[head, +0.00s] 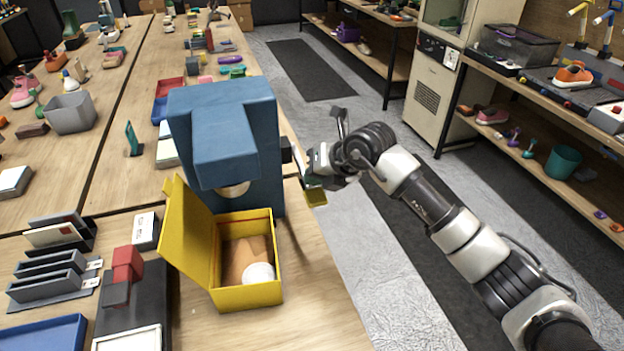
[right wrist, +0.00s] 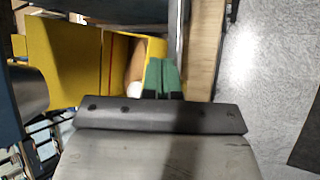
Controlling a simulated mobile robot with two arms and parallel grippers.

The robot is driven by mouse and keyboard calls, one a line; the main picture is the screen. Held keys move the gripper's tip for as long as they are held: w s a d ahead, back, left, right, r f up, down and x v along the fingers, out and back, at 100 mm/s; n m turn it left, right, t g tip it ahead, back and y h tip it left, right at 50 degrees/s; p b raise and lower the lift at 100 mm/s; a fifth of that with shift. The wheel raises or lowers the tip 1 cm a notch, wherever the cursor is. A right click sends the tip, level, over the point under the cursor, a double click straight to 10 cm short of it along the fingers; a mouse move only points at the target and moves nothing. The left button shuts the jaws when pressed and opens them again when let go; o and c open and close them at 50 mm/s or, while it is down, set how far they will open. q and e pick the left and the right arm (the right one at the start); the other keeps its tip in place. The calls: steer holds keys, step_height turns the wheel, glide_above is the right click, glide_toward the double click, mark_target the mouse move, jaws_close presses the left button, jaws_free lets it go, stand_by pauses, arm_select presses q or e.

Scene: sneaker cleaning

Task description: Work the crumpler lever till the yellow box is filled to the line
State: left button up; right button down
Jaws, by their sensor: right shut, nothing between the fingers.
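The blue crumpler (head: 222,130) stands on the table with a round opening low on its front. The yellow box (head: 246,297) sits in front of it, its lid open to the left. Inside lie brown paper (head: 238,258) and a white ball (head: 258,273); a red line runs along the inner wall near the rim. My right gripper (head: 315,184) is at the crumpler's right side, its green fingers shut and empty. A grey bar, seemingly the lever (right wrist: 174,45), passes close beside the fingertips in the right wrist view. Whether they touch is unclear. My left gripper is out of view.
Card holders (head: 48,275), a dark tray with red and dark blocks (head: 127,283) and a blue tray (head: 40,338) lie to the left of the box. A grey bin (head: 70,113) stands farther back. The table's right edge is under my right arm, with open floor beyond.

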mark_target(318, 188)
steer(key=shift+s+f+b, duration=0.15)
steer(key=shift+f+b, duration=1.25)
steer(key=shift+f, duration=0.65)
stand_by(1.3)
stand_by(0.6)
steer(key=shift+w+r+p, duration=0.2)
steer(key=shift+r+p, duration=1.95)
steer(key=shift+r, duration=1.6)
steer(key=shift+r, duration=0.1)
step_height(318, 188, up, 5)
steer(key=p, duration=0.2)
steer(key=shift+w+p, duration=0.15)
steer(key=shift+p, duration=0.15)
steer(key=shift+f, duration=0.2)
